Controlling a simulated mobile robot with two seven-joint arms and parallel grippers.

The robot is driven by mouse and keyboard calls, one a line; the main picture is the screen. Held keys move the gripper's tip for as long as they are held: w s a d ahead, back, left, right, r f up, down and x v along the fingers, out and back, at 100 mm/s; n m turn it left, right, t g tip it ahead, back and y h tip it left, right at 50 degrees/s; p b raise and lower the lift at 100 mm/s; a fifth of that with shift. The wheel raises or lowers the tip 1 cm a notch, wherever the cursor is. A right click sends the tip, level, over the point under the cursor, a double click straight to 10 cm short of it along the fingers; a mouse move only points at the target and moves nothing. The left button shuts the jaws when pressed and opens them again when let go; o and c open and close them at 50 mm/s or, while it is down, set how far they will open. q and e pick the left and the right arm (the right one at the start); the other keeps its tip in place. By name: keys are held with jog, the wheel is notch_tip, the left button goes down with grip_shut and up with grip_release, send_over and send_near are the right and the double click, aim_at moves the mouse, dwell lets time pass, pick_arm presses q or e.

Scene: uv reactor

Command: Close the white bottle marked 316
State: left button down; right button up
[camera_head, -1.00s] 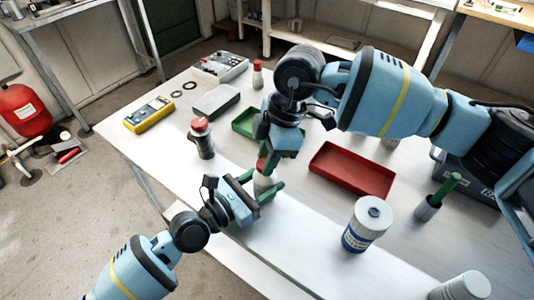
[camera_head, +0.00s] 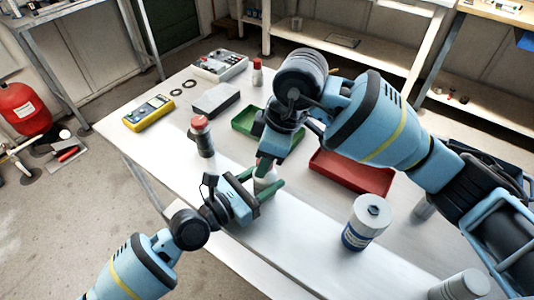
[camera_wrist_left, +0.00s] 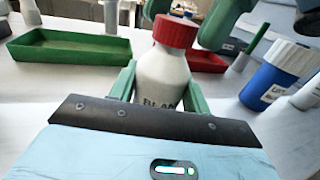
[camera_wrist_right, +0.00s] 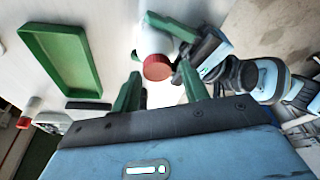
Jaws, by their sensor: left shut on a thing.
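A white bottle with a red cap (camera_wrist_left: 176,32) on its top stands upright on the table. My left gripper (camera_wrist_left: 160,85) is shut around its body, which also shows in the head view (camera_head: 265,181). The bottle's label is partly hidden by the gripper, and I cannot read a 316 on it. My right gripper (camera_wrist_right: 160,85) is open above the bottle. In the right wrist view the red cap (camera_wrist_right: 157,67) shows between its spread fingers, seemingly not gripped. In the head view the right gripper hides the cap.
A green tray (camera_head: 243,125) and a red tray (camera_head: 350,178) lie behind the bottle. A white and blue container (camera_head: 366,224) stands at the right. A red-topped dark object (camera_head: 203,138), a yellow meter (camera_head: 149,114) and a grey box (camera_head: 216,100) are at the left.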

jog(key=shift+o, duration=0.3)
jog(key=shift+w+d, duration=0.1)
jog(key=shift+r, duration=2.2)
jog(key=shift+c, duration=0.3)
